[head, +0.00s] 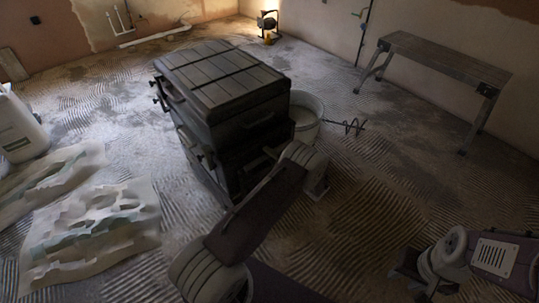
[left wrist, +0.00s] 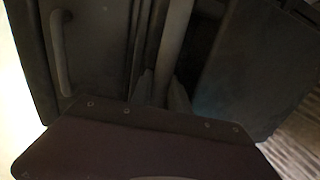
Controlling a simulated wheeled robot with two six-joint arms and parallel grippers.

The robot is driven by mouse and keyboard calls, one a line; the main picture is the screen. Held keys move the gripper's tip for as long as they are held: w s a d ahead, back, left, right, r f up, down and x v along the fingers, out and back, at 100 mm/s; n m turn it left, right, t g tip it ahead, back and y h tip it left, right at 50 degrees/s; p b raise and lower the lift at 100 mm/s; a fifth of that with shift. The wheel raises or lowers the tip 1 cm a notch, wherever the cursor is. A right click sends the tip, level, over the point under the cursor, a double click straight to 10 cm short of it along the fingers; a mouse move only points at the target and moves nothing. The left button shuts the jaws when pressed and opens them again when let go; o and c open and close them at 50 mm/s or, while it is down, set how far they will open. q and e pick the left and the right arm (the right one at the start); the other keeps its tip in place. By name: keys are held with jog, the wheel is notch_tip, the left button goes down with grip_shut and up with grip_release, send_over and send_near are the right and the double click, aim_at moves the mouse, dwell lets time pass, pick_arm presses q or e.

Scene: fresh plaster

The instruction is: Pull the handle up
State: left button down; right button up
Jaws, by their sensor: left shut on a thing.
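A dark chest (head: 225,85) with a slatted lid stands on the floor in the middle of the head view. The lid looks down. A dark handle (head: 258,122) is on its near face. My left gripper (head: 270,153) is at this near face, lower than that handle and partly hidden by my arm. In the left wrist view my left gripper (left wrist: 163,90) has its fingers on both sides of a pale bar-like handle (left wrist: 175,40) and is shut on it. Another handle (left wrist: 60,50) shows on a panel to the left. My right gripper (head: 408,277) is low at the right, away from the chest.
A white bucket (head: 306,112) stands close behind the chest's right side, with a wire whisk-like tool (head: 350,126) beside it. A bench (head: 445,62) is at the right. Crumpled sheets (head: 90,225) and a white container (head: 20,130) lie left. Ridged floor is clear at right.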

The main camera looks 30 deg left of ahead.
dwell(0.7)
pick_arm(q)
notch_tip(320, 180, up, 36)
jog(key=p, duration=3.1)
jog(key=shift+r, duration=0.2)
jog(key=shift+w+r, duration=0.1)
jog(key=shift+w, duration=0.05)
jog(key=c, duration=1.3)
grip_release()
jog(key=shift+o, duration=0.2)
jog(key=shift+d, duration=0.1)
jog(key=v, duration=0.9)
